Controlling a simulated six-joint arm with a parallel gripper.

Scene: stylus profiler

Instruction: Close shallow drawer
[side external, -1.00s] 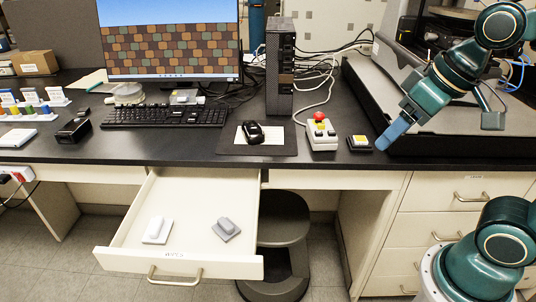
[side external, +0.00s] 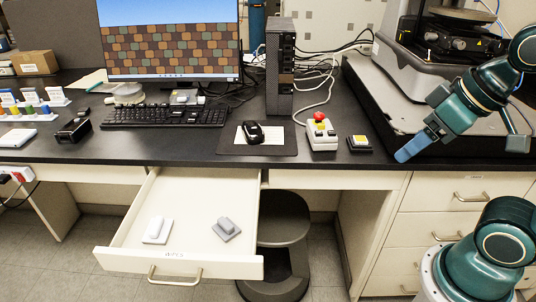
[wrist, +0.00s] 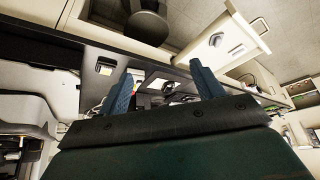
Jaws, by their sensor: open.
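The shallow drawer (side external: 190,205) under the desk stands pulled out, with its front panel (side external: 178,263) and metal handle (side external: 174,276) facing the camera. Two small grey-and-white blocks lie in it, one on the left (side external: 157,231) and one on the right (side external: 226,229). The drawer also shows in the wrist view (wrist: 235,42), tilted, at upper right. My gripper (side external: 409,149) is at the right above the desk edge, well away from the drawer. Its blue fingers (wrist: 164,90) are spread apart with nothing between them in the wrist view.
A stool (side external: 283,235) stands right of the drawer. The profiler base (side external: 385,105) is behind my gripper.

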